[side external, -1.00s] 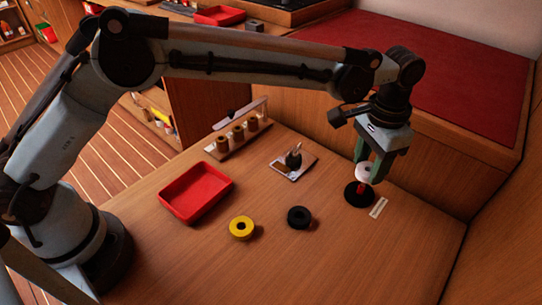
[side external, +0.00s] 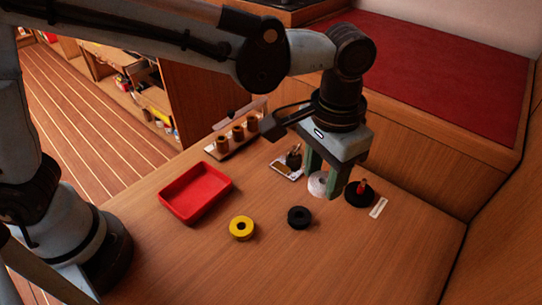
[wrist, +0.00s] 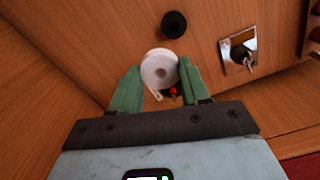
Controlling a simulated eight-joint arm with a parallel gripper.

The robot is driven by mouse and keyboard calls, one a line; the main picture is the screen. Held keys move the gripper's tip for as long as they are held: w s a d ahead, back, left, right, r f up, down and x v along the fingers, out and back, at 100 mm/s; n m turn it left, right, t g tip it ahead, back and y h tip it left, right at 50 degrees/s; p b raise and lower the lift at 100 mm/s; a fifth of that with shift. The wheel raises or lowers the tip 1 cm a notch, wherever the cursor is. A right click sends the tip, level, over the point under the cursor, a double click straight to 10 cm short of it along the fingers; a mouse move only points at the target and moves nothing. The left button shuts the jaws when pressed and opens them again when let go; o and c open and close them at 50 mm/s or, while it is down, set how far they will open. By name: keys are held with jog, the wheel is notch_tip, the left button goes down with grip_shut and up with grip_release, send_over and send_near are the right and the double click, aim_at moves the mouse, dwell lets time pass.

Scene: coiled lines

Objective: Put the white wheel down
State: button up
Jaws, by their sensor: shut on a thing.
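The white wheel (side external: 317,187) is between the green fingers of my gripper (side external: 325,183), which is shut on it. The peg's red (wrist: 174,91) shows partly behind the wheel in the wrist view. I cannot tell the gap between wheel and table.
A black wheel (side external: 299,224) and a yellow wheel (side external: 236,234) lie on the table. A red tray (side external: 166,199), a rack of brown spools (side external: 238,133) and a small plate with a dark item (side external: 292,160) stand behind. A white label (side external: 378,208) lies right. The front table is clear.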

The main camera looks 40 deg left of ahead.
jog(key=s+a+n, duration=0.2)
jog(key=s+a, duration=0.3)
jog(key=s, duration=0.5)
send_over(261, 197)
notch_tip(261, 197, down, 8)
jog(key=shift+r, duration=0.15)
jog(key=shift+f, duration=2.05)
jog(key=shift+f, duration=0.1)
jog(key=o, duration=1.1)
